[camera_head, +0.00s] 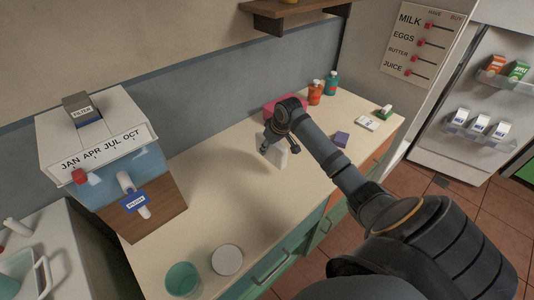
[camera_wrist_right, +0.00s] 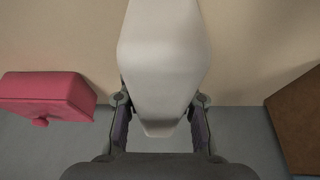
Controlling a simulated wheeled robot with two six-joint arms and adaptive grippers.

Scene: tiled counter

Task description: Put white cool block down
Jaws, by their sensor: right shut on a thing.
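The white cool block (camera_head: 275,157) is held at the end of my right arm over the back part of the counter (camera_head: 213,168). In the right wrist view the white block (camera_wrist_right: 163,50) fills the middle, between the two fingers. My right gripper (camera_wrist_right: 160,122) is shut on it. In the head view the right gripper (camera_head: 274,137) partly hides the block's top. I cannot tell whether the block's lower end touches the counter. My left gripper does not show in either view.
A pink box (camera_wrist_right: 47,94) lies beside the block, near the wall. Orange (camera_head: 315,93) and green (camera_head: 331,83) bottles, a purple block (camera_head: 341,139) and a white card (camera_head: 367,123) stand farther right. A filter dispenser (camera_head: 110,165) is at left. A lid (camera_head: 227,260) and cup (camera_head: 182,279) are in front.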

